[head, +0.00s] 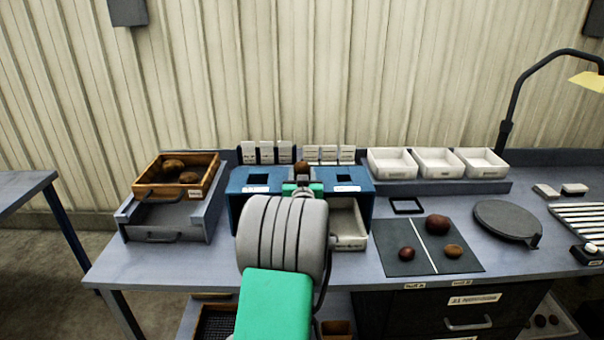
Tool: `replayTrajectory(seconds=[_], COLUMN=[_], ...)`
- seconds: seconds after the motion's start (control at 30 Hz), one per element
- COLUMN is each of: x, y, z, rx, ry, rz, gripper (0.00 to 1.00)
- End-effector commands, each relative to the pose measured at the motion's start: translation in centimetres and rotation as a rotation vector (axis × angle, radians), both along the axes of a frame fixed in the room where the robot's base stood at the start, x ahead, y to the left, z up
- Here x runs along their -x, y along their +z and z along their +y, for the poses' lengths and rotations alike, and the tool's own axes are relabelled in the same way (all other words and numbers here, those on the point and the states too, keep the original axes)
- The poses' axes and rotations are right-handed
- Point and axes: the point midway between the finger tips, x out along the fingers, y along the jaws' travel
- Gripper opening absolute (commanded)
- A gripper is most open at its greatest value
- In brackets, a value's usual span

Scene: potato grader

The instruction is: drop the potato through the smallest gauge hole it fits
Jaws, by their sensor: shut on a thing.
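The blue gauge box (362,201) stands at the middle of the bench. A square hole shows in its top at the left (258,180) and another at the right (345,179); my arm hides the top between them. My gripper (301,178) is over the middle of the box and shut on a brown potato (302,168). The potato shows just beyond the gripper, and its lower part is hidden. I cannot tell its height above the box. A white bin (349,232) shows under the right side of the box; the front left is hidden by my arm.
A wooden crate (148,191) with potatoes stands at the left. Three potatoes lie on a dark mat (399,268) split by a white line, right of the box. White trays (392,163) stand behind, with a round dark plate (507,220) at the right. A black square frame (406,212) lies beside the box.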

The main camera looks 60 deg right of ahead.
Motion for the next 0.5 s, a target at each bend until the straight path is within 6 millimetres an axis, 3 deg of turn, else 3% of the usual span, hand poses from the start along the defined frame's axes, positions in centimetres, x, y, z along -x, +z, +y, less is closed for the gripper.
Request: replayTrajectory(seconds=[0.33, 0.37, 0.5], x=[0.01, 0.01, 0.01], y=[-0.27, -0.27, -0.29], z=[-0.03, -0.03, -0.02], rx=[0.001, 0.001, 0.001], ry=[0.0, 0.0, 0.0], rz=[0.0, 0.0, 0.0], gripper=[0.03, 0.48, 0.59])
